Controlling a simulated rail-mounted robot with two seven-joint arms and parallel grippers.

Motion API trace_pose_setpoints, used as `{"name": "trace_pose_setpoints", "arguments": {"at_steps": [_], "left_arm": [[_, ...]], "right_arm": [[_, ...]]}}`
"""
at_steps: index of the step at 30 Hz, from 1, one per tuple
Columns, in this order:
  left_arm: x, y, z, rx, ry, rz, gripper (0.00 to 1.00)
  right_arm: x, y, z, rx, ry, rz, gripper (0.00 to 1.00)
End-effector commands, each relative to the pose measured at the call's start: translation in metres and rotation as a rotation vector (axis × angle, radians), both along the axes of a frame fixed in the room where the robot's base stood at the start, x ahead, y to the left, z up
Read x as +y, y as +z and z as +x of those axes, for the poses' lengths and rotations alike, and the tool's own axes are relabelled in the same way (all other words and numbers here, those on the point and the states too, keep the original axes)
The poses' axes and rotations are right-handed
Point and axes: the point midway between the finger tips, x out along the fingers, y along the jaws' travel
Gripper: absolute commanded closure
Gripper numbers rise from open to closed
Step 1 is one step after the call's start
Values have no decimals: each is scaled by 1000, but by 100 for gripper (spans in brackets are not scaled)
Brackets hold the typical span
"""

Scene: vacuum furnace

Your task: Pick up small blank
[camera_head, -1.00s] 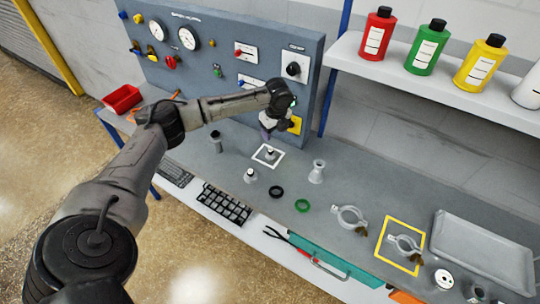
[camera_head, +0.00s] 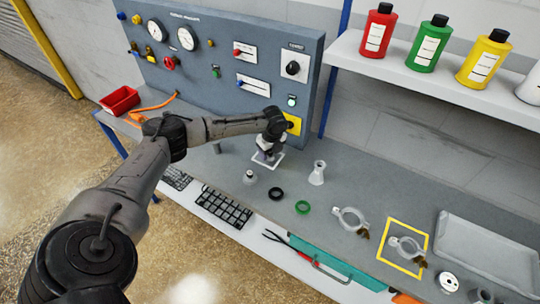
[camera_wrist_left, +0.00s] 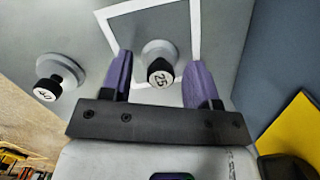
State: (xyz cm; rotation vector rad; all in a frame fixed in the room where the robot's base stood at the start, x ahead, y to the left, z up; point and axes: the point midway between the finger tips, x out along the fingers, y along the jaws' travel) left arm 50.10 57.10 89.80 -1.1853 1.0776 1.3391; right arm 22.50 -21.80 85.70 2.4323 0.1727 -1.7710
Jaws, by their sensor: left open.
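A small blank (camera_wrist_left: 158,50) with a black knob marked 25 sits inside a white square outline (camera_wrist_left: 198,20) on the bench. In the left wrist view, the purple fingers of my left gripper (camera_wrist_left: 157,64) are open, one on each side of this blank. In the head view, my left gripper (camera_head: 267,157) is low over the white square and hides the blank. Whether the fingers touch it cannot be told. Another blank, marked 40 (camera_wrist_left: 58,75), stands to the left in the wrist view; it also shows in the head view (camera_head: 249,178). My right gripper is not in view.
A black ring (camera_head: 276,194), a green ring (camera_head: 303,208), a grey flanged fitting (camera_head: 317,173) and a clamp (camera_head: 348,218) lie to the right. The blue gauge panel (camera_head: 225,60) stands behind. A yellow square outline (camera_head: 383,240) and grey tray (camera_head: 480,255) are further right.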

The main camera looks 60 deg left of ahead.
Motion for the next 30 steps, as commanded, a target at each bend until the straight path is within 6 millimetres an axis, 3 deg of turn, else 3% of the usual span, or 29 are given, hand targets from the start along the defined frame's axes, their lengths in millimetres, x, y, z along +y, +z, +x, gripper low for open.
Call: {"name": "trace_pose_setpoints", "arguments": {"at_steps": [8,25,30], "left_arm": [[0,-3,0,-1,0,0,45],[0,-2,0,0,0,0,97],[1,-2,0,0,0,1,98]], "right_arm": [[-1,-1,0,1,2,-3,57],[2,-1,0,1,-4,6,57],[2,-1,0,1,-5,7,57]]}}
